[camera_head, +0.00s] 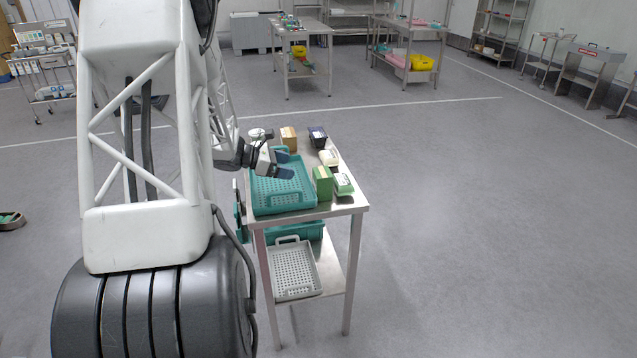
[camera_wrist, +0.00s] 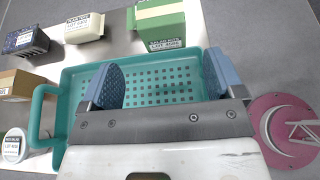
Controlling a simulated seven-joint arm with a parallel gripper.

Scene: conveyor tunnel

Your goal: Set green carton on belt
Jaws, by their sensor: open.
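The green carton (camera_head: 322,183) stands upright on the steel table, at the right side of a teal tray (camera_head: 262,206). A white-and-green pack (camera_head: 343,184) is close beside it. In the wrist view a green carton (camera_wrist: 160,22) with a pale printed label shows beyond the tray's far rim (camera_wrist: 80,72). My gripper (camera_head: 281,164) is over the tray, apart from the carton. In the wrist view its two blue fingers (camera_wrist: 164,80) are wide apart with nothing between them; the tray floor below is bare. I cannot make out a belt in either view.
A navy box (camera_head: 318,137), a cream pack (camera_head: 329,157), a brown box (camera_head: 289,138) and a white round tub (camera_head: 257,134) stand around the tray. A grey basket (camera_head: 294,273) is on the lower shelf. Open floor lies right of the table.

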